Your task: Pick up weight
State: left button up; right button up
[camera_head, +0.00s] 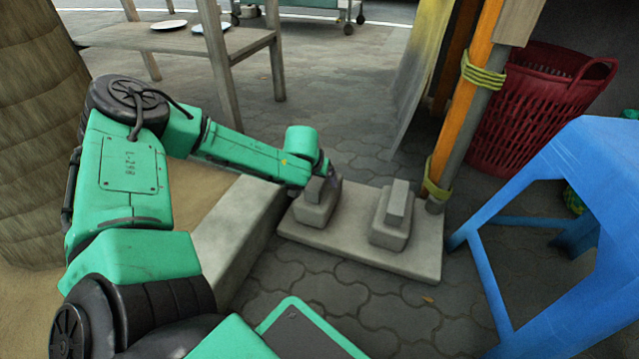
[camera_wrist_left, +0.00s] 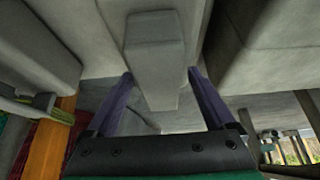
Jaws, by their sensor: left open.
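Two grey weights stand on a flat grey slab (camera_head: 345,252) on the paving. Each weight is a block with a narrower upright handle on top. My left gripper (camera_head: 326,184) is at the handle of the left weight (camera_head: 315,209). In the left wrist view, my left gripper (camera_wrist_left: 160,100) is open, with its dark purple fingers on either side of the grey handle (camera_wrist_left: 155,50). I cannot tell whether the fingers touch it. The right weight (camera_head: 391,218) stands apart, with nothing on it. My right gripper is not in view.
A blue stool (camera_head: 575,235) stands at the right. An orange post (camera_head: 465,95) with yellow rope rises behind the slab, beside a red basket (camera_head: 535,105). A low concrete kerb (camera_head: 240,235) runs left of the slab. A wooden table (camera_head: 185,40) stands behind.

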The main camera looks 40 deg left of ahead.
pick_arm(q)
grip_shut()
jog(key=shift+w+r, duration=0.2)
